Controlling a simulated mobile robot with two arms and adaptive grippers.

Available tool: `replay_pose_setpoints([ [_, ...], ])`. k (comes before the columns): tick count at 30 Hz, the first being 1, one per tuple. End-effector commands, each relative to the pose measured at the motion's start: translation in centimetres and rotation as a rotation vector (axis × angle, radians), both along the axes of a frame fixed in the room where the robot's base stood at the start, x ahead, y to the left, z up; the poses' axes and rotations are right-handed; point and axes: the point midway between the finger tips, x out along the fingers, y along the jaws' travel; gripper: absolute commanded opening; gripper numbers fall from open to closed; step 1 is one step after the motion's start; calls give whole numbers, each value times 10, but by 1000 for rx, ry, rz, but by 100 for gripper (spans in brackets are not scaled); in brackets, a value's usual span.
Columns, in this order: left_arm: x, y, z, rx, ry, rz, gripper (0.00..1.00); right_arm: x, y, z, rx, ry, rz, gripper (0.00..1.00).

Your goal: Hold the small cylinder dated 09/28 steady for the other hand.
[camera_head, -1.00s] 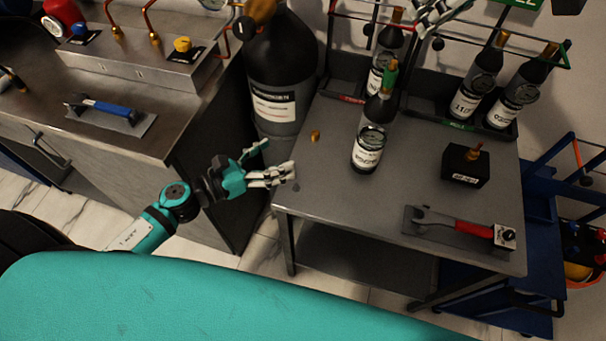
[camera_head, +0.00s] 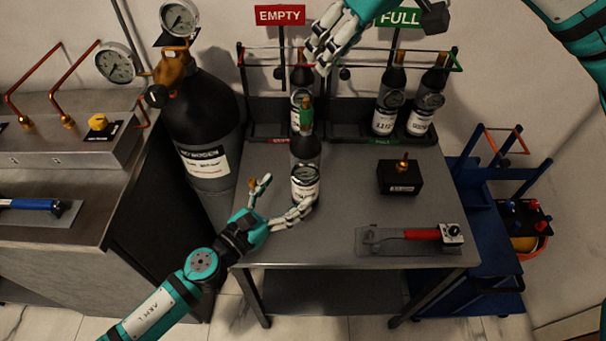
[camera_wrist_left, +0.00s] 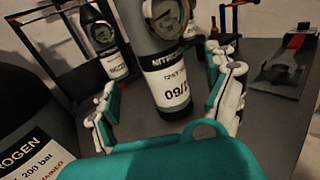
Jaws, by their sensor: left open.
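The small dark cylinder (camera_head: 304,160) with a green top stands upright on the grey table. My left gripper (camera_head: 288,195) is open at the cylinder's lower body. In the left wrist view the fingers of my left gripper (camera_wrist_left: 170,85) are on either side of the cylinder, with a gap visible on the left. My right gripper (camera_head: 325,50) is above and behind the cylinder, near the rack signs; its grip state is unclear.
Another cylinder stands in the EMPTY rack (camera_head: 268,132) behind; two stand in the FULL rack (camera_head: 375,140). A black block with a brass fitting (camera_head: 400,177) and a red-handled wrench (camera_head: 420,236) lie to the right. A large nitrogen cylinder (camera_head: 205,125) stands left.

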Motion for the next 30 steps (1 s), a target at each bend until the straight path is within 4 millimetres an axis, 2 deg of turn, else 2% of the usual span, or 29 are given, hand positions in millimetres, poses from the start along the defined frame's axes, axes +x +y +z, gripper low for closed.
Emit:
replay_pose_setpoints([
  [3,20,-15,1,1,-3,1,87,0,0,0,0,0,0,38],
  [10,45,-35,0,1,-1,1,87,0,0,0,0,0,0,38],
  [15,53,-42,0,1,1,1,87,0,0,0,0,0,0,38],
  [24,54,-43,0,1,1,0,87,0,0,0,0,0,0,38],
  [30,54,-43,0,1,1,0,61,0,0,0,0,0,0,38],
])
